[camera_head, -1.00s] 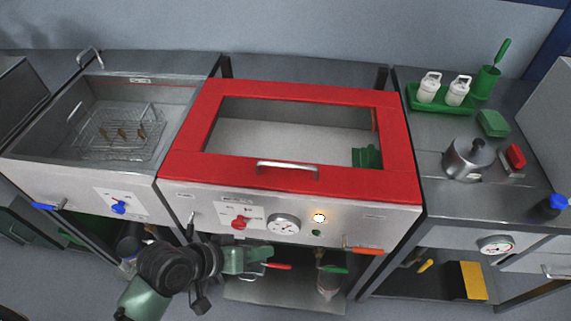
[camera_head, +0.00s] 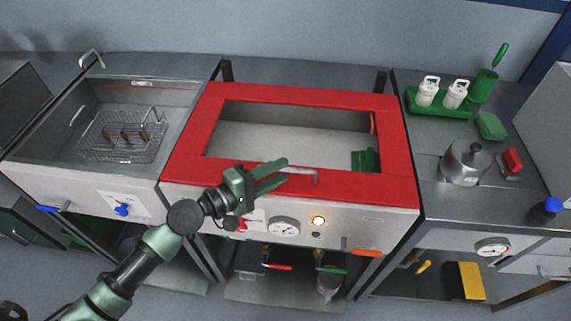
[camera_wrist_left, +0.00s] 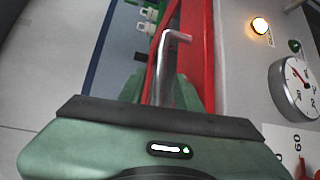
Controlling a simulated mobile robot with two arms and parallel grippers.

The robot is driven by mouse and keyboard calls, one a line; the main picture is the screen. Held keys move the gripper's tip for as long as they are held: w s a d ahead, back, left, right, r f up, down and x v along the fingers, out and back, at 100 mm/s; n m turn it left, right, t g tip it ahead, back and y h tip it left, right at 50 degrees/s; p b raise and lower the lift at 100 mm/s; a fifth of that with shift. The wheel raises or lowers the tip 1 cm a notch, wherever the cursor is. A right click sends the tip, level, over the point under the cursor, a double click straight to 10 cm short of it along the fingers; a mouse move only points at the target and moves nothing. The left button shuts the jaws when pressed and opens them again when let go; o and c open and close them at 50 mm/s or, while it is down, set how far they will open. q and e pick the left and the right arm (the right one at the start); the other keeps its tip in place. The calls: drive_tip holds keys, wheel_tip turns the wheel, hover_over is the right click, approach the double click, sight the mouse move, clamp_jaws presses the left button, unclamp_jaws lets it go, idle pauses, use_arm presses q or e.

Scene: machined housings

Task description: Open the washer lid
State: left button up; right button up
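The washer lid is a red frame (camera_head: 397,150) around a clear window, lying closed over the washer's basin in the head view. Its metal bar handle (camera_head: 303,171) is on the front strip, its left part hidden by my gripper. My left gripper (camera_head: 284,172) is at the left end of the handle, with its green fingers apart and pointing right. In the left wrist view the handle (camera_wrist_left: 163,70) rises just beyond the gripper body, beside the red lid (camera_wrist_left: 199,50). Whether the fingers touch the handle, I cannot tell. My right gripper is not in view.
The washer front has a gauge (camera_head: 284,227), a lit lamp (camera_head: 318,221) and an orange lever (camera_head: 366,253). An open basin with a wire basket (camera_head: 120,140) stands left. The right counter holds a green tray (camera_head: 440,110) with white bottles and a metal pot (camera_head: 465,163).

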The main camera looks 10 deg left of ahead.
use_arm(q)
drive_tip(key=shift+x, duration=1.25)
drive_tip(key=shift+f, duration=0.1)
clamp_jaws()
idle(0.4)
